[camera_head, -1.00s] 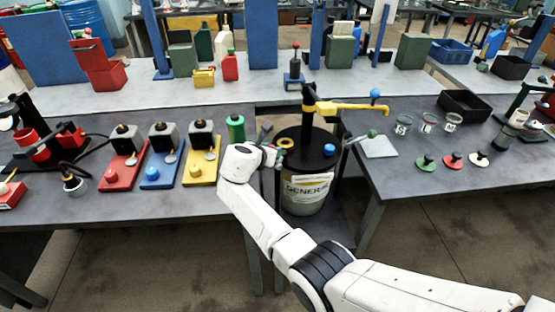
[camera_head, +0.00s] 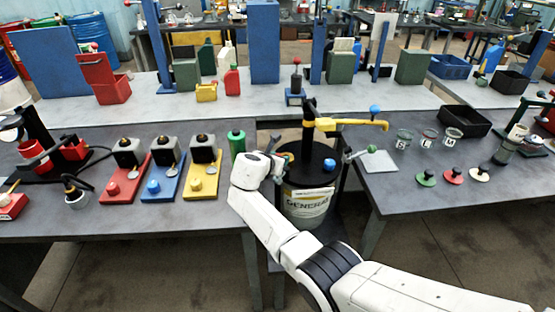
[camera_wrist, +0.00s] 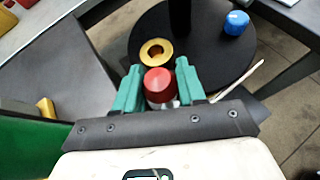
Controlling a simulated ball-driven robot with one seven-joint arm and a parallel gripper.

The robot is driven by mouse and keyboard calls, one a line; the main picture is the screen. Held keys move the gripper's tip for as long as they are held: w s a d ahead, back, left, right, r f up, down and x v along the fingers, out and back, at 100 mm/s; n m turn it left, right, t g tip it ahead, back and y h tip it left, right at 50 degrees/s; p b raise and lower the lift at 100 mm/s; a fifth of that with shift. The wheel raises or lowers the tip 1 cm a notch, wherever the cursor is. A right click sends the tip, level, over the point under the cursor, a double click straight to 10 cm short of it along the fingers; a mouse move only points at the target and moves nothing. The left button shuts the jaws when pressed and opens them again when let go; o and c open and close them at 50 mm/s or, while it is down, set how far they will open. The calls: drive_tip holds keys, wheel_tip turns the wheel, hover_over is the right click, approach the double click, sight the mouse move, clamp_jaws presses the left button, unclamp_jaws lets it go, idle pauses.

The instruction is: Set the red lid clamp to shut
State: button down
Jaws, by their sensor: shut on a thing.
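The red lid clamp (camera_wrist: 159,83) shows in the wrist view as a red, round-topped knob between the two green fingers of my gripper (camera_wrist: 159,88). The fingers are shut on it, one on each side, at the near edge of the drum's black lid (camera_wrist: 185,63). Its lower part is hidden by the gripper. Whether the clamp is set open or shut is unclear.
A metal plate (camera_head: 379,161) lies to the right.

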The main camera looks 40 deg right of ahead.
drive_tip(key=shift+d+r, duration=0.15)
drive_tip(key=shift+r, duration=0.05)
drive_tip(key=c, duration=0.7)
unclamp_jaws()
drive_tip(key=shift+f, duration=0.1)
drive_tip(key=shift+s+a+r, duration=0.2)
drive_tip(key=shift+a, duration=0.35)
drive_tip(key=v, duration=0.9)
drive_tip(key=shift+s+a+r+p, duration=0.15)
drive_tip(key=shift+a+r+p, duration=0.05)
drive_tip(key=shift+p, duration=0.1)
